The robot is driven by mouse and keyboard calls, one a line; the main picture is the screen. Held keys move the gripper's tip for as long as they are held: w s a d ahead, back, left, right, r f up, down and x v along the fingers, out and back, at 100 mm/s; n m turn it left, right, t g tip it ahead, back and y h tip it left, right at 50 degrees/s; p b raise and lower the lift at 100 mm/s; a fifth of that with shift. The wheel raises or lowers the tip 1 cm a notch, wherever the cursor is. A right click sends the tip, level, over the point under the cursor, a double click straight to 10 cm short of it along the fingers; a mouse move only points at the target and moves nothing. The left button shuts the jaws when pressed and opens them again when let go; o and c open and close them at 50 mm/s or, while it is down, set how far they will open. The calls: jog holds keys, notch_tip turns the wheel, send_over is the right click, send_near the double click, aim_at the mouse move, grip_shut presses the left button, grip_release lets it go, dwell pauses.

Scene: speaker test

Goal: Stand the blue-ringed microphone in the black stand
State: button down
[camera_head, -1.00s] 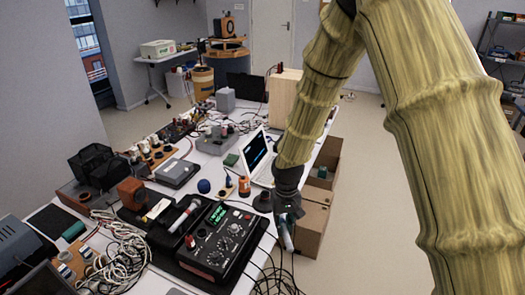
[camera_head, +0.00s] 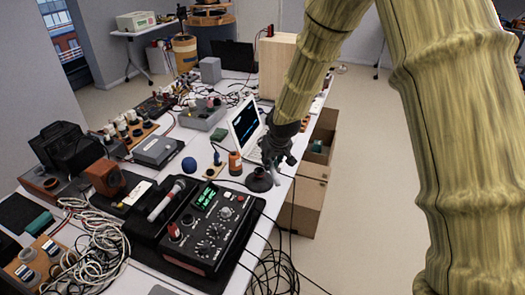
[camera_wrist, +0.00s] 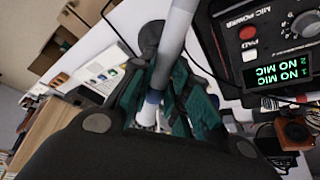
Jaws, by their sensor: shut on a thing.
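The blue-ringed microphone has a grey shaft, a blue ring and a white end in the wrist view (camera_wrist: 172,45). In the head view only a short pale part of the microphone (camera_head: 276,176) shows below my gripper (camera_head: 275,163). The teal fingers of my gripper (camera_wrist: 165,97) are shut on the microphone near its ring. The black stand (camera_head: 259,182) is on the table near the right edge, just left of the microphone. In the wrist view a dark round shape, probably the stand (camera_wrist: 150,35), shows beside the shaft. I cannot tell whether they touch.
A black mixer (camera_head: 211,228) is left of and nearer than the stand; its display reads "NO MIC" twice. A red-ringed microphone (camera_head: 166,200) lies in a dark tray. Loose cables hang at the table's right edge.

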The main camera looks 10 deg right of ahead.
jog(key=w+t+b, duration=0.1)
jog(key=b, duration=0.1)
jog(key=w+t+y+b, duration=0.1)
jog(key=w, duration=0.1)
jog(key=w+f+n+t+b, duration=0.1)
jog(key=w+t+b, duration=0.1)
jog(key=shift+d+b, duration=0.1)
jog(key=shift+b, duration=0.25)
jog(key=w+n+t+y+b, duration=0.1)
jog(key=w+t+y+b, duration=0.1)
jog(key=b, duration=0.2)
jog(key=shift+w+t, duration=0.3)
jog(key=shift+w, duration=0.1)
jog(key=t+y+b, duration=0.1)
jog(key=b, duration=0.2)
jog(key=w+r+n+t+y+b, duration=0.1)
jog(key=y+b, duration=0.1)
jog(key=b, duration=0.1)
jog(key=shift+w+a+r+n+t, duration=0.15)
jog(key=shift+a+r+n+t, duration=0.05)
jog(key=shift+a+n+t, duration=0.15)
jog(key=shift+r+y+b, duration=0.25)
jog(key=shift+y+b, duration=0.15)
jog(key=shift+b, duration=0.45)
jog(key=b, duration=0.1)
jog(key=r+n+y+b, duration=0.1)
jog(key=r+t+y+b, duration=0.1)
jog(key=shift+s+a+n+b, duration=0.25)
jog(key=shift+s+b, duration=0.15)
jog(key=shift+f, duration=0.15)
